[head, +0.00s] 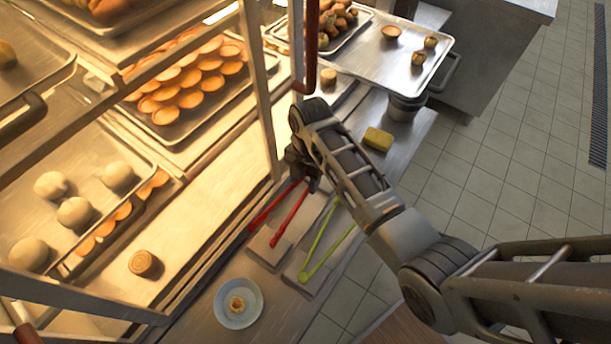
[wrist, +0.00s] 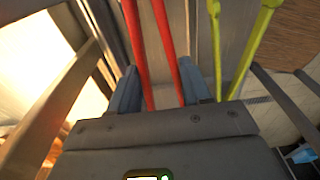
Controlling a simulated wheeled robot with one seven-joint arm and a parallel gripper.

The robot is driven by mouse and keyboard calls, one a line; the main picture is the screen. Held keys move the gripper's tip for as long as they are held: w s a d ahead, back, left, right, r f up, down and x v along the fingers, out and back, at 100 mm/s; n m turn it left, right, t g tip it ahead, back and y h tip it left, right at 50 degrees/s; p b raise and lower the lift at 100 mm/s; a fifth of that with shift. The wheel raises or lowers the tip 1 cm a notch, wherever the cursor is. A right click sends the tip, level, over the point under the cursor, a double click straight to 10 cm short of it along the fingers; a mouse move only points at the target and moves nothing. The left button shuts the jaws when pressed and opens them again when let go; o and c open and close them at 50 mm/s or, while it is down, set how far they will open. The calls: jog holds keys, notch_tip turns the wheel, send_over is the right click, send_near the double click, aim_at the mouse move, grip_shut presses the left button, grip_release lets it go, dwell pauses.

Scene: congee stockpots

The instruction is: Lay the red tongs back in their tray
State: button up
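The red tongs (head: 289,216) show in the head view, running down-left from my gripper (head: 307,172), with their two arms spread apart. In the wrist view the red tongs (wrist: 165,45) lie between the fingers of my gripper (wrist: 160,92), which press close on both arms. The tongs' ends appear over the left pale tray (head: 268,252); one reaches past its left edge. I cannot tell whether they touch it. The green tongs (head: 322,246) lie on the right pale tray (head: 307,289) beside it, and also show in the wrist view (wrist: 243,55).
A glass-sided warmer with a metal post (head: 262,95) stands close left of my gripper. A yellow sponge (head: 378,139) and a metal pot (head: 404,107) are behind. A bowl (head: 238,303) sits in front of the trays. Tiled floor (head: 500,180) is open to the right.

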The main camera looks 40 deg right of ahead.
jog(key=shift+f+b, duration=2.55)
jog(key=shift+f, duration=1.25)
jog(key=o, duration=0.6)
jog(key=shift+o, duration=0.2)
notch_tip(320, 180, up, 8)
jog(key=shift+d, duration=0.3)
jog(key=shift+f, duration=0.1)
